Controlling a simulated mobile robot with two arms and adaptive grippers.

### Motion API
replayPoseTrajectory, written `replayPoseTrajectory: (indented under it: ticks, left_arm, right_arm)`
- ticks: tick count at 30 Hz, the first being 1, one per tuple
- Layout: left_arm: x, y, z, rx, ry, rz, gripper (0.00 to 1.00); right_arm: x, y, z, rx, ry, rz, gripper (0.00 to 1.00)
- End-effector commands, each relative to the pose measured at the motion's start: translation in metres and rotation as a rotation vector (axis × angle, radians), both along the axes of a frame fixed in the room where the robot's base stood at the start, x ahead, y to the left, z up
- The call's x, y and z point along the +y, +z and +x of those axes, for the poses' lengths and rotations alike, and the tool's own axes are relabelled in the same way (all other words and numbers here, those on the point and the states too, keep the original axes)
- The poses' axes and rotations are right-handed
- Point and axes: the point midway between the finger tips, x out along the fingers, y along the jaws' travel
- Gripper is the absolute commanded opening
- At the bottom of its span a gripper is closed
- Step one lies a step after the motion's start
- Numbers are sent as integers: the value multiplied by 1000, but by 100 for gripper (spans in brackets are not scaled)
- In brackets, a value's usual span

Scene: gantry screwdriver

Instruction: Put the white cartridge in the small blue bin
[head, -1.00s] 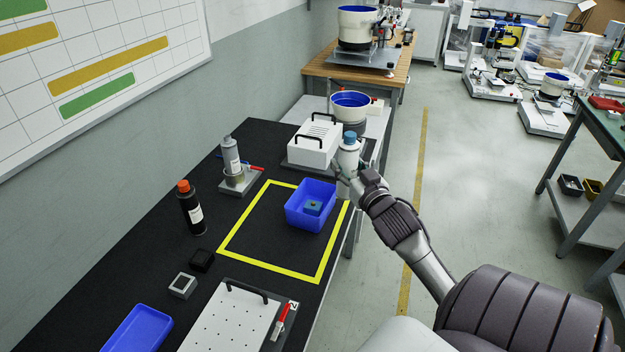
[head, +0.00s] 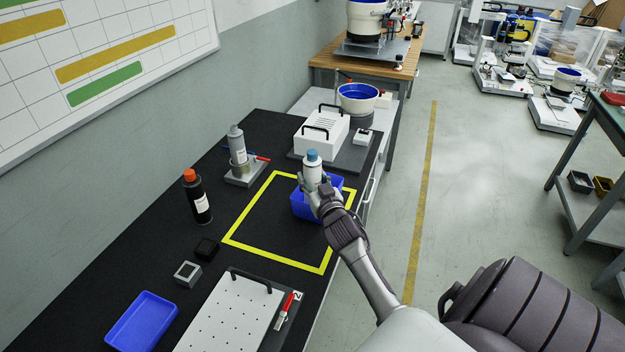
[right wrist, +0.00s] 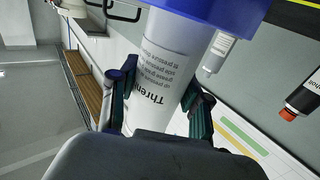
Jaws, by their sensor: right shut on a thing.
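The white cartridge (head: 312,172) has a blue cap and stands roughly upright in my right gripper (head: 317,190). The gripper is shut around its lower part. The cartridge (right wrist: 160,70) fills the middle of the right wrist view, with dark printed text on it. The small blue bin (head: 302,209) stands on the black table inside the yellow outline. In the head view the cartridge and gripper overlap the bin and hide much of its inside. The bin (right wrist: 225,12) also shows at the top of the right wrist view, across the cartridge's lower end. My left gripper is not in view.
A black bottle with an orange cap (head: 197,198) and a grey bottle in a stand (head: 238,150) are left of the outline. A white box with handles (head: 322,135) stands behind the bin. A flat blue tray (head: 142,320) and a perforated white plate (head: 225,318) are in front.

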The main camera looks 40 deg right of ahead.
Motion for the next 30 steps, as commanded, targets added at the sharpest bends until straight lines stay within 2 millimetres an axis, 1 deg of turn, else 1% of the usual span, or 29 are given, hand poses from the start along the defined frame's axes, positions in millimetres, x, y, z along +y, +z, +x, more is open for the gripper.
replayPoseTrajectory:
  ticks: [8, 19, 20, 21, 24, 30]
  left_arm:
    - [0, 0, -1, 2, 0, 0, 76]
    - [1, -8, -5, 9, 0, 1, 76]
    - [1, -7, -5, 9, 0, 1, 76]
    - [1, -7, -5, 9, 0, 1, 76]
    - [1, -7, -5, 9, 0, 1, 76]
    - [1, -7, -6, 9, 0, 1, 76]
  right_arm:
    - [0, 0, 0, -6, 0, -2, 0]
    - [0, -11, 0, -5, 0, 0, 0]
    - [0, -12, 0, -3, -1, 1, 51]
    - [0, -12, 0, -2, 0, 0, 58]
    - [0, -11, 0, -2, 0, 0, 73]
    - [0, -11, 0, -2, 0, -1, 73]
